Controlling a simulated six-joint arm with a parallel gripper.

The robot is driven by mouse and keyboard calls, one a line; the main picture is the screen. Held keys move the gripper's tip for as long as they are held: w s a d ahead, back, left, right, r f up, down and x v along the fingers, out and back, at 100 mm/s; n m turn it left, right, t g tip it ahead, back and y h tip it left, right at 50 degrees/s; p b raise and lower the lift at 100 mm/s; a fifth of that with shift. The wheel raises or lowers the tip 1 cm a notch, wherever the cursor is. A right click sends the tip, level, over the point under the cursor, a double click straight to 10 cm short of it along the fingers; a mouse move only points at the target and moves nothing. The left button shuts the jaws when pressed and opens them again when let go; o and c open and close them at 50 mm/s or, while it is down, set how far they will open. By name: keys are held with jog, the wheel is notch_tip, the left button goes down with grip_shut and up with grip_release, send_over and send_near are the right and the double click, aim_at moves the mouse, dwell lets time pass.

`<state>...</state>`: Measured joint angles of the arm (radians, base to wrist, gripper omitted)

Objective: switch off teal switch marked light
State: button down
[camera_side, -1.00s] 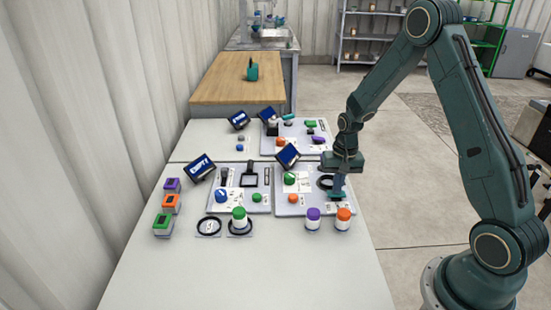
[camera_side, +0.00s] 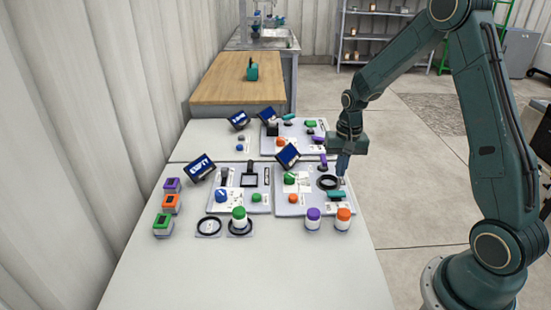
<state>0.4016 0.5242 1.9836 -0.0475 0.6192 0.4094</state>
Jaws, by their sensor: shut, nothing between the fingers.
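The teal switch (camera_side: 336,195) sits on the front right grey panel (camera_side: 284,209), near its right edge. A white label lies just below it, too small to read. My gripper (camera_side: 341,181) is shut and empty. It points down, a little behind and above the teal switch, and appears apart from it. Whether the switch is on or off cannot be told at this size.
A black ring (camera_side: 327,182) and a purple part (camera_side: 323,162) are close to my gripper. A purple-topped jar (camera_side: 313,219) and an orange-topped jar (camera_side: 343,219) stand in front of the panel. The front of the table (camera_side: 240,280) is clear.

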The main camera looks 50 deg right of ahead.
notch_tip(320, 180, up, 8)
send_over(332, 193)
jog(key=s+d, duration=0.1)
jog(key=d, duration=0.1)
jog(key=shift+s+a, duration=0.1)
jog(key=shift+a, duration=0.1)
jog(key=shift+w+a+f, duration=0.1)
jog(key=shift+w+a, duration=0.35)
jog(key=shift+a, duration=0.05)
jog(key=shift+f, duration=0.15)
jog(key=f, duration=1.3)
jog(key=shift+w+a+f, duration=0.2)
jog(key=shift+f, duration=0.15)
